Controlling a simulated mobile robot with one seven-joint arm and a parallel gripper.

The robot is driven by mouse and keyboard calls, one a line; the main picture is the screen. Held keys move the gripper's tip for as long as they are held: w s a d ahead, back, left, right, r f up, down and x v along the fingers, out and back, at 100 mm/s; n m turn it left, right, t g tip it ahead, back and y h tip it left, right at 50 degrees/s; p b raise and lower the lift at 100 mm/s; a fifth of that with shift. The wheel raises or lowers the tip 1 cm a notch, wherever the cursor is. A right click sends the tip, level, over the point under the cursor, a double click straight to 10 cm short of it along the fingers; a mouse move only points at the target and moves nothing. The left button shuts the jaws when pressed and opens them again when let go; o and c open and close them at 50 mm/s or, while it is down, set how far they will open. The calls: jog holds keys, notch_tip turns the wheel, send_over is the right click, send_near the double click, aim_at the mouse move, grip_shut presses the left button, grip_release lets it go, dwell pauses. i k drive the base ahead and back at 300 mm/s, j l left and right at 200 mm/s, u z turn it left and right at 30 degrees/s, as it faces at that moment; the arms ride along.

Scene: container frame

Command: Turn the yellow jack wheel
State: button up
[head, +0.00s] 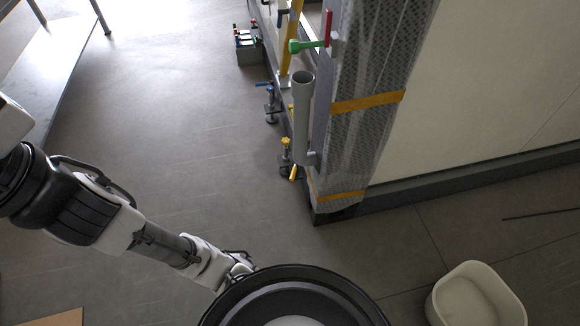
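The yellow jack wheel (286,142) is small in the head view. It sits on top of a dark jack (285,161) on the floor by the foot of the container frame (352,110). A short yellow bar (293,173) shows just below and right of it. My arm reaches in from the left, and my gripper (242,264) is low in the picture, well below and left of the wheel and apart from it. My gripper's end is partly hidden by a black round part at the bottom edge, so its fingers cannot be made out.
A grey tube (302,112) hangs on the frame above the jack, with a red and green handle (312,44) higher up. A blue-handled jack (269,100) and a grey box (247,50) stand farther back. A white bin (474,297) is at lower right.

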aim_at(285, 141)
jog(key=i+j+z, duration=0.3)
jog(key=i, duration=0.15)
jog(key=i+j+z, duration=0.35)
jog(key=j, duration=0.3)
jog(key=i+j+z, duration=0.2)
jog(key=j, duration=0.2)
jog(key=i+j+z, duration=0.15)
jog(key=j, duration=0.2)
jog(key=j+z, duration=0.2)
jog(key=j, duration=0.2)
jog(key=i+j, duration=0.1)
jog(key=i, duration=0.2)
